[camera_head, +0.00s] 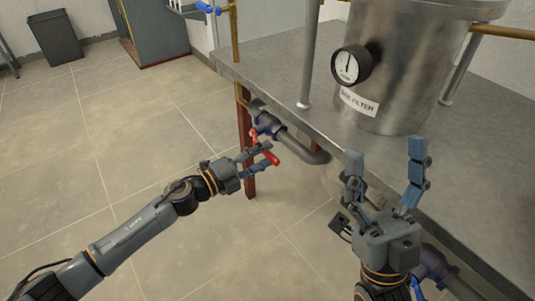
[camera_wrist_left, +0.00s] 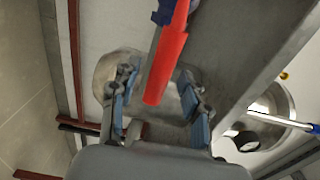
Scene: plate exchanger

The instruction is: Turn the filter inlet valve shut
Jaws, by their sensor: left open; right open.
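A valve with a red lever handle (camera_head: 271,158) sits on a grey pipe under the near left edge of the metal table. Its body (camera_head: 266,124) is dark blue; I see no label on it. My left gripper (camera_head: 269,157) is at the handle with its fingers spread to either side of it. In the left wrist view the red handle (camera_wrist_left: 166,65) lies between the two open fingers (camera_wrist_left: 160,78), and I cannot tell whether either touches it. My right gripper (camera_head: 387,158) is open and empty, in front of the table.
The steel filter vessel (camera_head: 405,70) with a round gauge (camera_head: 350,66) and label stands on the table (camera_head: 270,65). A red table leg (camera_head: 246,140) is close behind my left gripper. Another dark blue valve body (camera_head: 432,262) is at lower right.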

